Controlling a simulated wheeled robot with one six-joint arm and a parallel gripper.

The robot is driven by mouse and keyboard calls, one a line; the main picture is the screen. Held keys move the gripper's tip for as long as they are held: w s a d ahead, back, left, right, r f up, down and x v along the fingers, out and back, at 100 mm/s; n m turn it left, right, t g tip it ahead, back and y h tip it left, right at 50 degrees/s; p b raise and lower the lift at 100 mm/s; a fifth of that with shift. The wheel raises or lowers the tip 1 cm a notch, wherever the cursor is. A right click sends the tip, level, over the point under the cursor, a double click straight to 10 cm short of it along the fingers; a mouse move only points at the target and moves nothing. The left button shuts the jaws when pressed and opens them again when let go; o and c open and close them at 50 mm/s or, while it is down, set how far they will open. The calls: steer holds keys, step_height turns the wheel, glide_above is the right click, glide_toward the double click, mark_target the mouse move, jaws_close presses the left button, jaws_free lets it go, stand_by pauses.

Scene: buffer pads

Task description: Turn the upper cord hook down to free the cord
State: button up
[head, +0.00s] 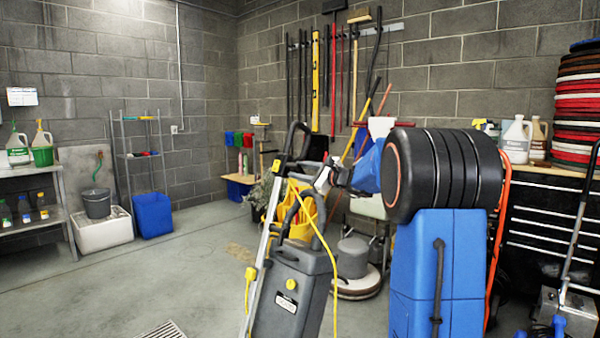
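A grey upright floor machine (290,295) stands in the middle foreground, with a slanted metal handle pole (265,235) and a black grip loop on top. A small yellow piece (277,166) near the top of the pole looks like the upper cord hook; its turn is too small to tell. Another yellow piece (251,274) sits lower on the pole. A yellow cord (329,250) runs down the machine's right side and also shows beside the lower piece. My gripper (322,182) is just right of the pole's upper part; its fingers are too small to read, and contact is unclear.
My blue and black arm blocks the right middle. Behind the machine are a yellow bucket (301,215) and a round floor polisher (353,262). A workbench with jugs (517,138) and stacked pads (577,105) stands right. Open floor (130,275) lies left, before shelves and a blue bin (153,215).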

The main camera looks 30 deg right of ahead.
steer(key=v, duration=1.7)
steer(key=shift+s, duration=0.15)
